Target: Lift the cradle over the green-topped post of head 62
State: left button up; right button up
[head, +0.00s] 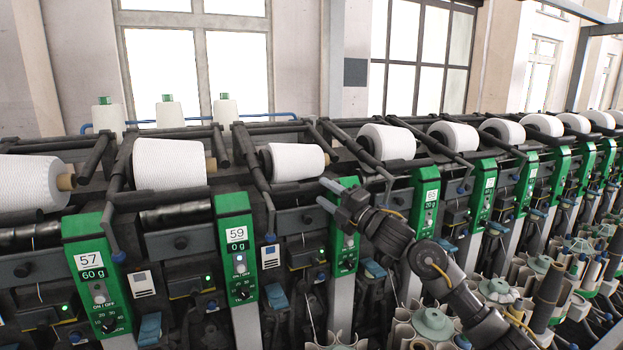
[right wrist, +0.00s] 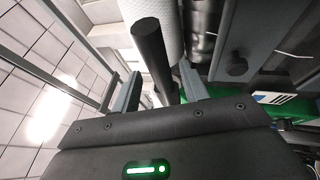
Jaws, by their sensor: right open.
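The dark cradle arms around the white cone (head: 294,162) lie left of the gripper. In the right wrist view my right gripper (right wrist: 158,88) is open, with a dark round bar (right wrist: 153,50) showing between its fingers, not gripped. A white cone (right wrist: 150,12) is beyond the bar, and a green post (right wrist: 250,101) lies to the right. My left gripper is out of view.
More green posts and white cones run along the machine to the right, including one cone (head: 388,142). Another cone (head: 170,163) lies left. Small cones (head: 170,112) stand at the back. Grey-green bobbin holders (head: 433,325) fill the lower right.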

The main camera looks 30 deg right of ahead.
jog(key=p+x, duration=0.1)
jog(key=x, duration=0.3)
jog(key=shift+w+r+p, duration=0.3)
jog(key=shift+w+p, duration=0.05)
jog(key=shift+p, duration=0.05)
jog(key=shift+w+a, duration=0.25)
jog(key=shift+w, duration=0.2)
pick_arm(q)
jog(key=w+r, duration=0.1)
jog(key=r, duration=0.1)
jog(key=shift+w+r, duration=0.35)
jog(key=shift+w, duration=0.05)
pick_arm(e)
jog(key=shift+f, duration=0.1)
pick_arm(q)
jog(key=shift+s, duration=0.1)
pick_arm(e)
jog(key=shift+c, duration=1.3)
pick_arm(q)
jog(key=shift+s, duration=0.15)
pick_arm(e)
grip_shut()
